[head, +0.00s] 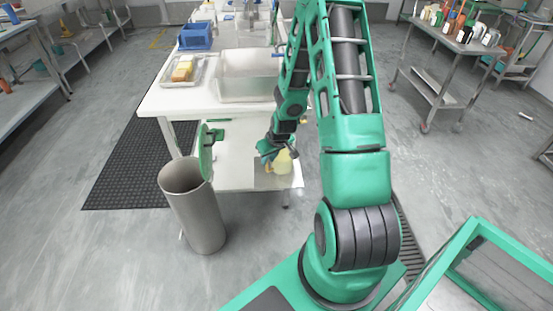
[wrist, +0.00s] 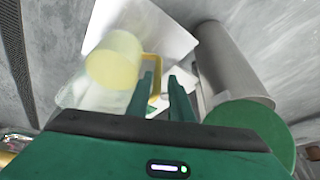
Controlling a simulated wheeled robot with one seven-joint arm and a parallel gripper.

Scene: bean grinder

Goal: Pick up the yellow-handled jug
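The jug (head: 283,162) is pale yellow and sits at the low shelf of the white table, partly hidden by my gripper (head: 268,150) in the head view. In the wrist view, the pale yellow body of the jug (wrist: 113,62) is at the upper left, and its yellow handle (wrist: 155,66) points toward my fingers. My gripper (wrist: 161,80) is open there. The handle shows beside the left finger and partly in the gap between the fingers. I cannot tell whether they touch.
The white tabletop (head: 160,102) is above the shelf and carries a clear tub (head: 245,88).

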